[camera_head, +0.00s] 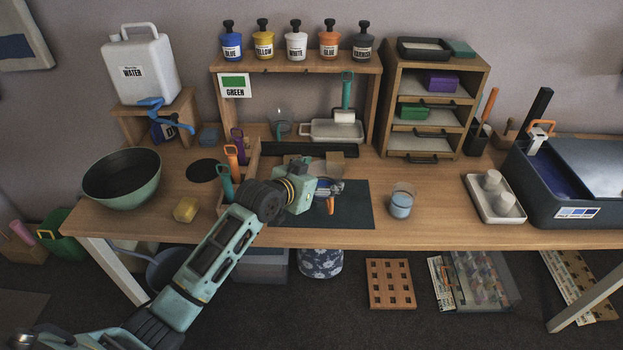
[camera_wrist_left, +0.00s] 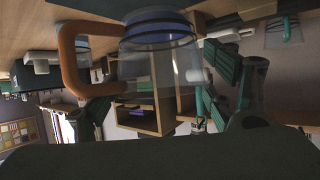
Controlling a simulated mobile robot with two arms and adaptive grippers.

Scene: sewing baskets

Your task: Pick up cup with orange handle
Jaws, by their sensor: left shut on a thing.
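The cup with orange handle is clear, with a dark blue band at one end. In the head view its orange handle (camera_head: 331,205) shows just beyond my left gripper (camera_head: 322,187), above the dark mat (camera_head: 352,212). The wrist view, which is upside down, shows the clear cup body (camera_wrist_left: 155,50) and the orange handle (camera_wrist_left: 70,60) close up. My left gripper (camera_wrist_left: 175,95) is shut on the cup, with a finger at each side. I cannot tell whether the cup touches the mat. My right gripper is not in view.
A clear cup with light blue contents (camera_head: 401,203) stands right of the mat. A yellow block (camera_head: 186,209) and a green bowl (camera_head: 122,180) are to the left. A white tray (camera_head: 481,207) and a dark blue bin (camera_head: 562,205) are at right.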

